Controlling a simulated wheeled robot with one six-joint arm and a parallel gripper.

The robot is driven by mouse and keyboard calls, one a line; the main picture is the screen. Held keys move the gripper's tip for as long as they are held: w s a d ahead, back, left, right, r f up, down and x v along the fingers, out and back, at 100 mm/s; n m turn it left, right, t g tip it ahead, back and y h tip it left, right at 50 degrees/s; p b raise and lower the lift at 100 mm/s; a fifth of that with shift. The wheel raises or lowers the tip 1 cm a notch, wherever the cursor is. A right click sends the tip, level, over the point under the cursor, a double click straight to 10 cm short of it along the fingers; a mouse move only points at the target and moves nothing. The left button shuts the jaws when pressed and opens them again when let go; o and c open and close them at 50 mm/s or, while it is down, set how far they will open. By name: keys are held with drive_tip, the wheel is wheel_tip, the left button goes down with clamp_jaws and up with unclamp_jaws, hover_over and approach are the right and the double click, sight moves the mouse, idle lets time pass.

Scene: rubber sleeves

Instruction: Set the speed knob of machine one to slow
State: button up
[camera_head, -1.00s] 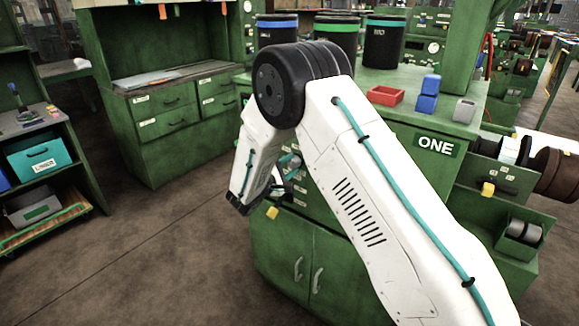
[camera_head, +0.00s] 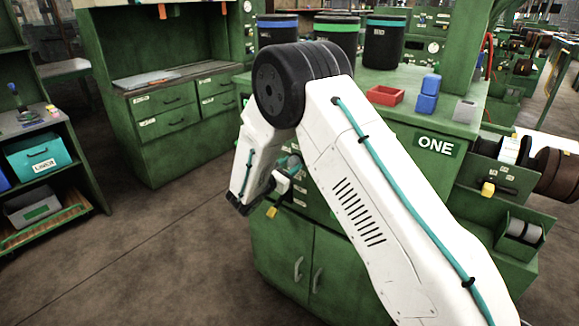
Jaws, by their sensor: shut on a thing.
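Machine one is the green cabinet (camera_head: 283,250) with the white "ONE" sign (camera_head: 436,146). My white arm crosses in front of it and covers much of its front panel. My gripper (camera_head: 292,168) is at that panel, just right of my wrist, mostly hidden behind my own arm. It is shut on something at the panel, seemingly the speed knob. The knob itself and its slow mark are hidden, so its setting cannot be read. A small yellow part (camera_head: 271,212) shows on the panel below my wrist.
A green workbench (camera_head: 165,150) stands behind left, a shelf cart (camera_head: 45,180) at far left. The floor between is clear.

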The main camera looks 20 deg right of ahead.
drive_tip(key=shift+n, duration=1.2)
drive_tip(key=o, duration=1)
drive_tip(key=v, duration=0.8)
drive_tip(key=shift+w, duration=0.1)
